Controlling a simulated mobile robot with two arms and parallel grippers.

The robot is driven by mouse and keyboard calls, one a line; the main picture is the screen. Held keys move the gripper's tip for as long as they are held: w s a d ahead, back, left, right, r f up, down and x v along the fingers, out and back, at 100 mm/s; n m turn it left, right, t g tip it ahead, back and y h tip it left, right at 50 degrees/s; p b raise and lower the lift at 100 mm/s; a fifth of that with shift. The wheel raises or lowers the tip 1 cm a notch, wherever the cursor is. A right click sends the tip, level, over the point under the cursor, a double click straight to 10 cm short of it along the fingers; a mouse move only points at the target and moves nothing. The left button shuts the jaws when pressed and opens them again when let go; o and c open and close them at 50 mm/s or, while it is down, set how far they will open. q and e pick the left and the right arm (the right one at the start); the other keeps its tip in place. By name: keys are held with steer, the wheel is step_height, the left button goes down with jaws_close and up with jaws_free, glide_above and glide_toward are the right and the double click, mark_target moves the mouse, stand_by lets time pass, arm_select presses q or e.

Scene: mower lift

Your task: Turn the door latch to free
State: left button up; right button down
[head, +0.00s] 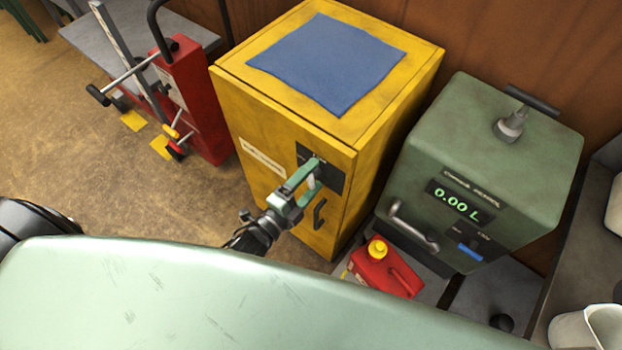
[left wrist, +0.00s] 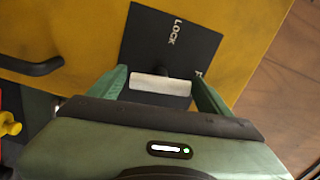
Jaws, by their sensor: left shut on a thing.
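The yellow cabinet (head: 240,108) stands in the middle of the head view. A black latch plate (head: 331,163) sits on its front door; in the left wrist view the plate (left wrist: 190,50) reads LOCK, and a second word is mostly hidden. The pale latch (left wrist: 160,84) is a short bar on that plate. It also shows between the fingers in the head view (head: 311,182). My left gripper (head: 308,171) is at the plate, its green fingers (left wrist: 160,88) shut on the latch, one at each end of the bar. My right gripper is not in view.
A black door handle (head: 319,214) is below the latch. A blue cloth (head: 326,62) lies on the cabinet top. A green dispenser (head: 500,150) stands close on the right, with a red can (head: 385,272) before it.

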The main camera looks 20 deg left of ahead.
arm_select(q)
steer(key=shift+f+m, duration=0.1)
steer(key=shift+m, duration=0.9)
steer(key=o, duration=1.4)
steer(key=shift+c, duration=0.2)
steer(key=shift+s, duration=0.1)
steer(key=b+v, duration=0.2)
steer(key=v, duration=0.5)
steer(key=shift+s, duration=0.3)
steer(key=shift+a, duration=0.1)
